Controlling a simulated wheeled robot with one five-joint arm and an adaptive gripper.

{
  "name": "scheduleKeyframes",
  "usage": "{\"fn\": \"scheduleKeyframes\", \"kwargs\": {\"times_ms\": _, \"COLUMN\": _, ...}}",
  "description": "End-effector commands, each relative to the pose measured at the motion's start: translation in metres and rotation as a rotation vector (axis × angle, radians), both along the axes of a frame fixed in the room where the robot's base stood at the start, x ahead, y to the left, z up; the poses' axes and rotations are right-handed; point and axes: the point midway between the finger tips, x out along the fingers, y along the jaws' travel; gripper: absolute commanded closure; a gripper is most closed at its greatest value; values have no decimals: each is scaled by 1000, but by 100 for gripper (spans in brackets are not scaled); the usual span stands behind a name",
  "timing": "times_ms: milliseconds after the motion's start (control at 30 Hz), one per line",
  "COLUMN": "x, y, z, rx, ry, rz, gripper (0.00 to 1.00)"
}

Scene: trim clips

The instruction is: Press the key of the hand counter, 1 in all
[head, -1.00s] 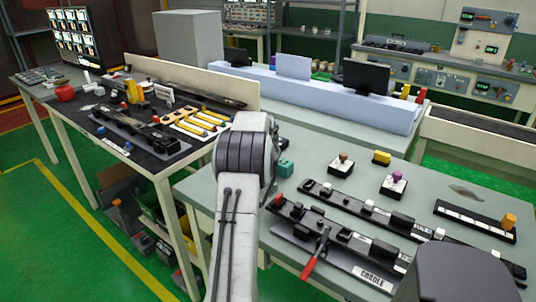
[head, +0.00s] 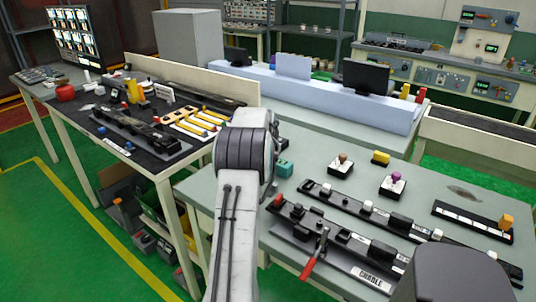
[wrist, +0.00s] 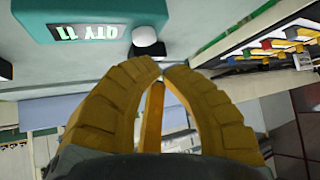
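The hand counter is a teal box (wrist: 85,18) at the upper left of the wrist view, its label reading "QTY 11" upside down. A white rounded key (wrist: 145,37) with a dark part stands at its side. In the head view the teal counter (head: 285,168) sits on the grey-green table, just right of my arm. My gripper (wrist: 161,66) shows two yellow ridged fingers with their tips together and nothing seen held. The tips appear just below the key in the wrist picture; I cannot tell whether they touch it. My arm hides the gripper in the head view.
Joystick-like switches (head: 341,165) and a yellow block (head: 381,157) stand to the counter's right. Black rails and a red-handled clamp (head: 314,256) lie nearer on the table (head: 205,190). A second table with yellow bars (head: 195,128) is at the left.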

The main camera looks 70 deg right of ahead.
Motion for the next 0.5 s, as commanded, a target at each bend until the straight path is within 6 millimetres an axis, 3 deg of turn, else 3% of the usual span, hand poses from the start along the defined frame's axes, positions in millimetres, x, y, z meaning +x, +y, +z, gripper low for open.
{"fn": "scheduleKeyframes", "kwargs": {"times_ms": 500, "x": 0, "y": 0, "z": 42, "rx": -2, "ry": 0, "rz": 0, "gripper": 100}}
